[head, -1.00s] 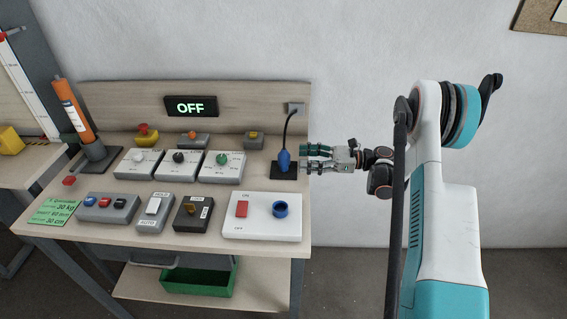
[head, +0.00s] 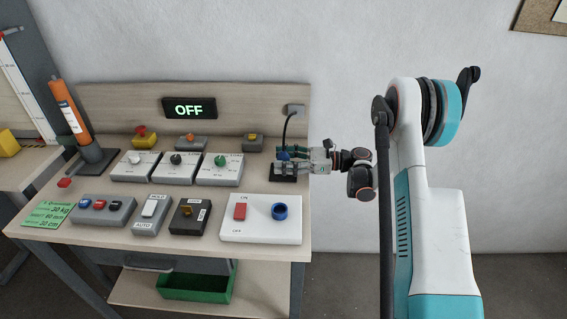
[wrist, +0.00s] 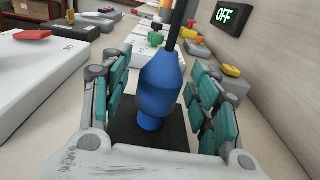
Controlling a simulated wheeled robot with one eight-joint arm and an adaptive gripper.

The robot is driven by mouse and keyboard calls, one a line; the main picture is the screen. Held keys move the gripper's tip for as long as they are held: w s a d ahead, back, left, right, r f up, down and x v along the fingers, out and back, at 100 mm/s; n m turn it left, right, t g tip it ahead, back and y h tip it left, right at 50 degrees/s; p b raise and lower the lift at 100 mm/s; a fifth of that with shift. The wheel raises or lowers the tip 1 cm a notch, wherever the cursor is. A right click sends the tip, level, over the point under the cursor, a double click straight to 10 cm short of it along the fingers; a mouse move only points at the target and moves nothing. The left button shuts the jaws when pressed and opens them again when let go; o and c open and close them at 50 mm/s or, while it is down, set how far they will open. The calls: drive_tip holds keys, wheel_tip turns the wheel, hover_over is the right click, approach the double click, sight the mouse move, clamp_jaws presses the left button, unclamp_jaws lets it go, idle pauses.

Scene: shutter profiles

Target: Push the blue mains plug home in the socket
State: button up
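The blue mains plug (wrist: 160,85) stands upright on a black pad (wrist: 127,128) at the right rear of the bench, with its black cord rising from the top. In the head view it is mostly hidden by my gripper (head: 292,161). The wrist view shows my gripper (wrist: 160,100) open, teal finger pads on both sides of the plug and gaps between. The blue round socket (head: 279,210) is on a white box (head: 255,228) at the bench's front right, beside a red switch (head: 240,211); nothing is in it.
An OFF display (head: 189,108) hangs on the back panel. Three dial boxes (head: 182,168) and several switch boxes (head: 156,212) lie left of the pad. A green bin (head: 196,286) sits on the lower shelf.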

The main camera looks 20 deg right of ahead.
drive_tip(key=c, duration=0.9)
